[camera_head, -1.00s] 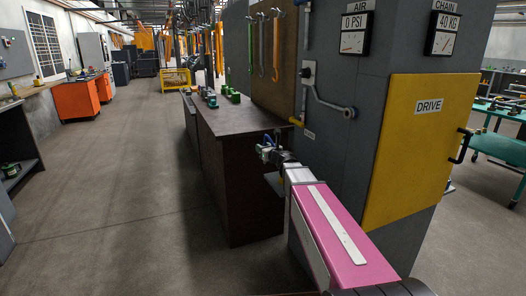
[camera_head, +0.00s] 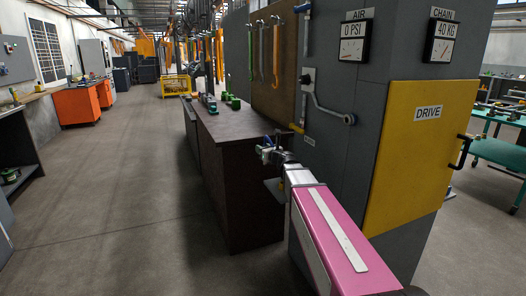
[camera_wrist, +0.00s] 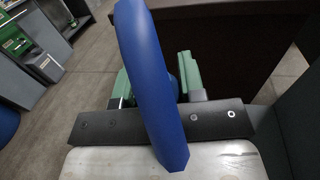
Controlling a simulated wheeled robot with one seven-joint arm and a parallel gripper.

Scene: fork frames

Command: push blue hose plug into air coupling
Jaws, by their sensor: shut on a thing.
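My gripper (camera_head: 268,151) is in front of the dark cabinet's near end, at the end of my pink arm. In the wrist view its green fingers (camera_wrist: 156,85) are shut on the blue hose plug (camera_wrist: 153,80). A thick blue curved length crosses that view from top to bottom and hides most of the grip. The plug's tip is hidden. On the grey wall, a grey pipe runs down to a small yellow-ended fitting (camera_head: 297,129) with a label too small to read. I cannot tell whether this is the air coupling. The gripper appears apart from it.
The AIR gauge (camera_head: 354,42) reads 0 PSI; the CHAIN gauge (camera_head: 440,42) reads 40 KG. A grey lever (camera_head: 330,110) sticks out of the wall. A yellow DRIVE panel (camera_head: 420,150) is at right. Green items (camera_head: 232,101) stand on the dark cabinet (camera_head: 235,125). The left floor is clear.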

